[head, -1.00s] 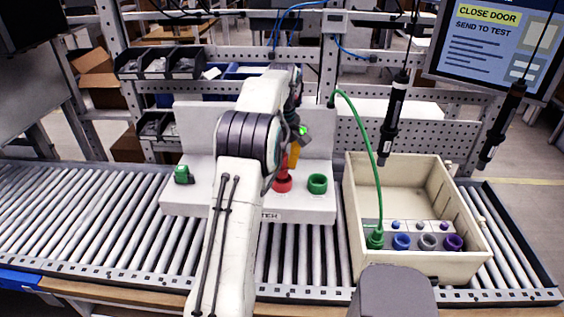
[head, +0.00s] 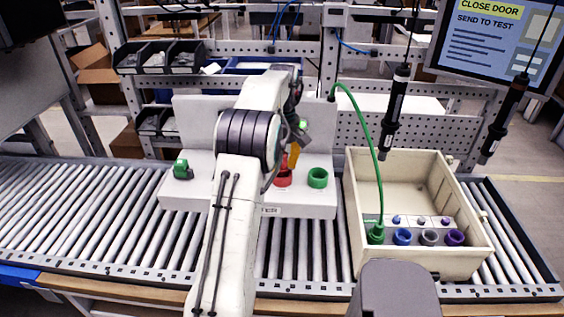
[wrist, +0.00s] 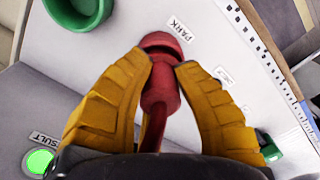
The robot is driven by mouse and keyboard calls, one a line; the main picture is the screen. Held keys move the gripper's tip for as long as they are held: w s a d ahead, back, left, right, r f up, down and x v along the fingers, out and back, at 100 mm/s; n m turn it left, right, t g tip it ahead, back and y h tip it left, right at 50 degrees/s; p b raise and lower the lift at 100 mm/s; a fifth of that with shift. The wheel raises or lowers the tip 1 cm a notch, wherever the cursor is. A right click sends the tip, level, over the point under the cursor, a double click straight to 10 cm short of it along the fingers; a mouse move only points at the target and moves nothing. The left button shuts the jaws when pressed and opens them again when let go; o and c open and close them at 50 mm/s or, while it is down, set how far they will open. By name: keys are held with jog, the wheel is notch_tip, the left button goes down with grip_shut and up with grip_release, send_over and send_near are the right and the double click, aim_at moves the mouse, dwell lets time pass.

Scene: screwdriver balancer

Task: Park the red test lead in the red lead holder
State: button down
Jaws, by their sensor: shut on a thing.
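The red test lead (wrist: 158,100) is between the yellow fingers of my gripper (wrist: 163,68) in the wrist view. The fingers are shut on its thick red body. Its end meets the red lead holder (wrist: 160,40), beside the label PARK; how deep it sits in the holder is hard to tell. In the head view the red holder (head: 283,179) stands on the light tester's ledge, with my gripper (head: 291,158) just above it. My arm hides part of the lead there.
A green holder (head: 317,178) stands close right of the red one. A green lead (head: 375,160) arches from the tester to a cream bin (head: 354,165) with several coloured sockets. Two black screwdrivers (head: 392,115) (head: 505,118) hang at the right. A roller conveyor (head: 110,225) runs underneath.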

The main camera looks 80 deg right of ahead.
jog(key=shift+f+b, duration=0.35)
jog(key=shift+f, duration=0.25)
jog(key=c, duration=1)
grip_release()
jog(key=shift+r, duration=0.1)
jog(key=shift+r, duration=3.65)
